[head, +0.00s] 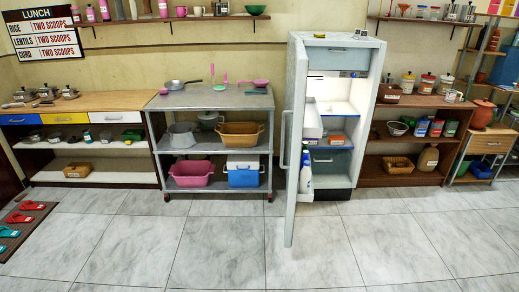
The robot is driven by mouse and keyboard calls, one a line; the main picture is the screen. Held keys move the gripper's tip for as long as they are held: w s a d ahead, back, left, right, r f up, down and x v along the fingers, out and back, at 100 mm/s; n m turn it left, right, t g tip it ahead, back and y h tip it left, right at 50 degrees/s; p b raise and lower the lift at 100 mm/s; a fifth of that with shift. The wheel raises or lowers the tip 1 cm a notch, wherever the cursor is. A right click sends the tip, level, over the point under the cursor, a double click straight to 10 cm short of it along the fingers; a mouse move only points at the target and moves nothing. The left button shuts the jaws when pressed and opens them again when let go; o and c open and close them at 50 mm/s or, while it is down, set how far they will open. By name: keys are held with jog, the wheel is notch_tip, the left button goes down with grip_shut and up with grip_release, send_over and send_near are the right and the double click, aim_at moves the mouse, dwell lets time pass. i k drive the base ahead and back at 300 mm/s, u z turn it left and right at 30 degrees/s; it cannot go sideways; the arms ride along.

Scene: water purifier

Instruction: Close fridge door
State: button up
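The fridge (337,52) is a tall pale grey cabinet standing against the back wall, right of the middle in the head view. Its door (290,172) is wide open, hinged on the left and swung out toward me, so I see it nearly edge-on. A long handle (284,140) runs down the door's outer side, facing left. Bottles and cartons (306,165) sit on the door's inner shelves. Blue-edged shelves show inside the fridge. My gripper is not in this view.
A grey metal cart (213,99) on wheels stands left of the fridge, near the door's outer side. A brown shelf unit (420,101) stands to the right. The tiled floor (215,245) in front is clear; a mat with slippers (22,229) lies at far left.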

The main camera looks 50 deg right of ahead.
aim_at(306, 118)
jog(key=z, duration=0.5)
jog(key=i, duration=1.25)
jog(key=u, duration=0.2)
jog(key=k, duration=0.85)
jog(key=z, duration=0.2)
jog(key=i, duration=0.45)
jog(key=u, duration=0.1)
